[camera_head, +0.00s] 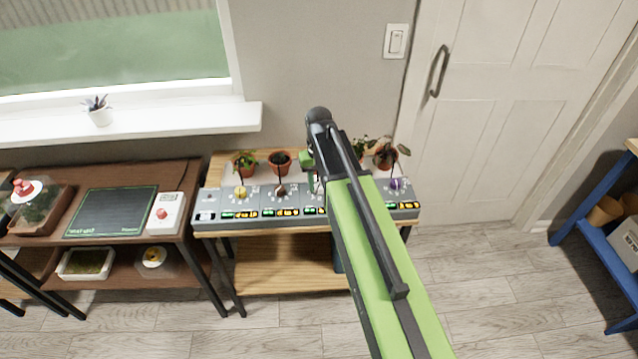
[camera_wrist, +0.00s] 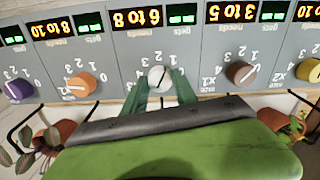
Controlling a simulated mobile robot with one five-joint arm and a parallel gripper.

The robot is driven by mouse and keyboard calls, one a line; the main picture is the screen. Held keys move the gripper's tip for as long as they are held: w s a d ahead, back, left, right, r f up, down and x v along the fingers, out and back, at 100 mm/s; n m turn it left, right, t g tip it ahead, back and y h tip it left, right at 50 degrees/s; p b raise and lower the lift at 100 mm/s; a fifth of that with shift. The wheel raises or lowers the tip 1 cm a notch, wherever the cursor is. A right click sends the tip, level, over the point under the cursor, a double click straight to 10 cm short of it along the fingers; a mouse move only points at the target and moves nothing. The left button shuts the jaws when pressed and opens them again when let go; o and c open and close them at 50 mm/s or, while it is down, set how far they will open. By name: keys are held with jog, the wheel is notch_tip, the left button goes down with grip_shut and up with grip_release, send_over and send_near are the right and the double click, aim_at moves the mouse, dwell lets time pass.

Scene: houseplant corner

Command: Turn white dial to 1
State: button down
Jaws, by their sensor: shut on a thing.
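The white dial (camera_wrist: 159,78) sits on the grey control panel (camera_wrist: 205,45) between the orange and brown dials in the wrist view, which shows the panel upside down. My gripper (camera_wrist: 160,90) has its two green fingers on either side of the white dial and is shut on it. Small scale numbers surround the dial; I cannot clearly read where its pointer stands. In the head view my green arm reaches over the grey panel (camera_head: 220,215) and hides the white dial.
Neighbouring dials are orange (camera_wrist: 81,84), brown (camera_wrist: 241,73), purple (camera_wrist: 18,91) and yellow (camera_head: 240,192). Potted plants (camera_head: 245,163) stand behind the panel. A dark board (camera_head: 112,212) and a white box with a red button (camera_head: 165,213) lie on the left table. Floor is clear in front.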

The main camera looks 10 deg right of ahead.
aim_at(319, 186)
jog(key=shift+m, duration=1.2)
jog(key=c, duration=1)
grip_release()
jog(key=shift+o, duration=0.2)
notch_tip(319, 186, up, 17)
jog(key=p, duration=1.7)
jog(key=shift+r, duration=0.2)
